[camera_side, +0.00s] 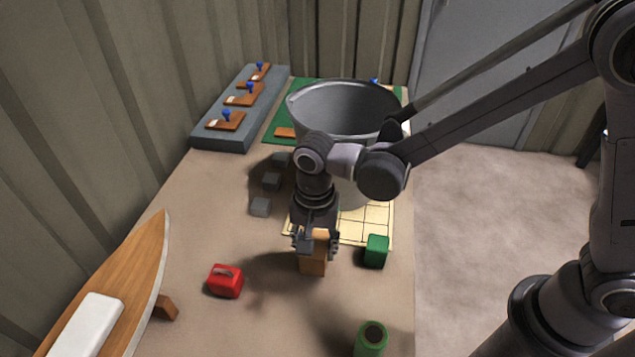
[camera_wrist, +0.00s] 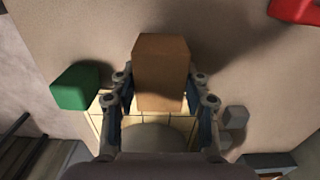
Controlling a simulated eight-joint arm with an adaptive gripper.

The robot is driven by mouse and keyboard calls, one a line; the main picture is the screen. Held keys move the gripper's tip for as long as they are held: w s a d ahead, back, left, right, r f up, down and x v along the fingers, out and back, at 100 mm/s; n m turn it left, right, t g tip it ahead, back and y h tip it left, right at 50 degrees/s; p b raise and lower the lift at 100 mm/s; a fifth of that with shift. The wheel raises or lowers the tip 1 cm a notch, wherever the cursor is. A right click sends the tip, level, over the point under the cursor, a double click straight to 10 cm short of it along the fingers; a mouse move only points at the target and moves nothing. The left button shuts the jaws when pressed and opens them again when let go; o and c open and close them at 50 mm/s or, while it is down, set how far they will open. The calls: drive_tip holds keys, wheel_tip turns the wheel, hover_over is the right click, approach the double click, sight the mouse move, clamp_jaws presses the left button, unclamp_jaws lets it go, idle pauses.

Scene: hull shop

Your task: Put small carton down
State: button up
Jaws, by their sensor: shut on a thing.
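The small carton (camera_side: 313,263) is a plain brown box. My gripper (camera_side: 316,243) is shut on it from above and holds it upright between the two fingers. In the wrist view the carton (camera_wrist: 162,72) sits between the fingertips of my gripper (camera_wrist: 161,100). In the side view the fingers cover its upper part. I cannot tell whether its base touches the table or hangs just above it.
A green block (camera_side: 376,251) stands close on the right, and a red box (camera_side: 225,281) lies to the left. A green can (camera_side: 370,340) stands in front. A big grey bucket (camera_side: 345,108) and a yellow grid mat (camera_side: 368,222) are behind. Grey cubes (camera_side: 271,181) lie back left.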

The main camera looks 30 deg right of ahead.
sight(316, 243)
drive_tip(key=shift+f, duration=1)
drive_tip(key=shift+f, duration=0.15)
drive_tip(key=o, duration=1.2)
wheel_tip(316, 243, up, 12)
drive_tip(key=shift+f, duration=0.1)
drive_tip(key=shift+d+r, duration=0.1)
drive_tip(key=shift+r, duration=0.2)
drive_tip(key=s+d+r+n+t, duration=0.1)
drive_tip(key=s+d+n+t, duration=0.1)
drive_tip(key=d, duration=0.5)
drive_tip(key=s+d+r+n+t, duration=0.1)
drive_tip(key=d+n, duration=0.3)
drive_tip(key=d, duration=0.4)
drive_tip(key=s+d+r+n+t, duration=0.1)
drive_tip(key=s+d+n+t, duration=0.2)
drive_tip(key=d, duration=0.5)
drive_tip(key=shift+s+r+t, duration=0.25)
drive_tip(key=shift+t, duration=0.35)
